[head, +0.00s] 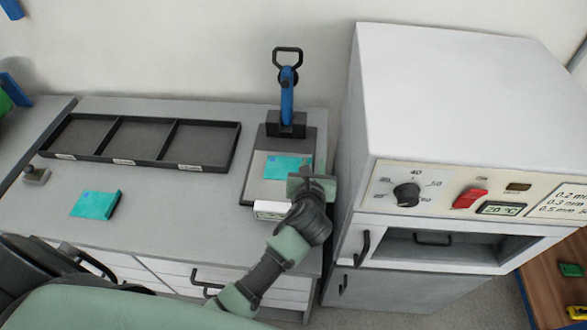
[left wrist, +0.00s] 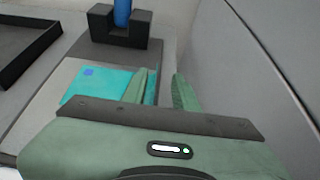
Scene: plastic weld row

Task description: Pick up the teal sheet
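My left gripper (head: 318,180) is at the sheet's right end. In the left wrist view its two fingers (left wrist: 160,90) stand apart, and a strip of teal shows between them, nearer the left finger. I cannot tell whether a finger touches the sheet. A second teal piece (head: 95,204), seemingly thicker, lies on the bench at left. My right gripper is not in view.
The lever device (head: 287,95) stands behind the sheet, with a white display (head: 270,210) in front. A black three-compartment tray (head: 175,165) looks empty. A tall white cabinet (head: 450,90) stands close to the right of my gripper. The middle of the grey bench (head: 190,215) is clear.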

